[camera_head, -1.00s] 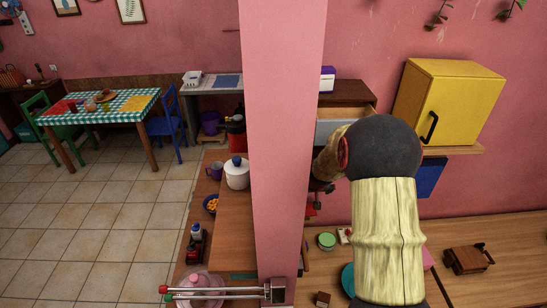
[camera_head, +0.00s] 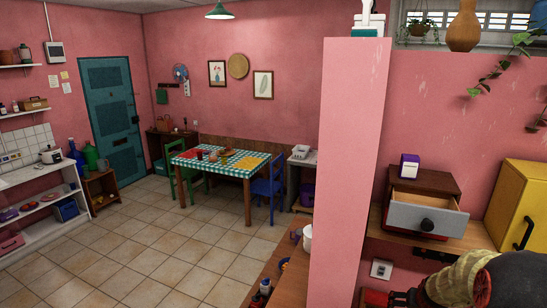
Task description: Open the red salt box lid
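I cannot make out a red salt box or its lid for certain in the head view. A wooden cabinet (camera_head: 424,182) stands on a shelf at the right; its grey-fronted drawer (camera_head: 425,220) with a black knob is pulled out. Something dark red shows just under that drawer, mostly hidden.
The pink pillar (camera_head: 345,175) stands left of my arm. A yellow cabinet (camera_head: 520,210) is at the far right. A purple-and-white item (camera_head: 409,167) sits on the wooden cabinet. A wooden counter (camera_head: 292,285) runs left of the pillar. The tiled floor beyond is mostly clear.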

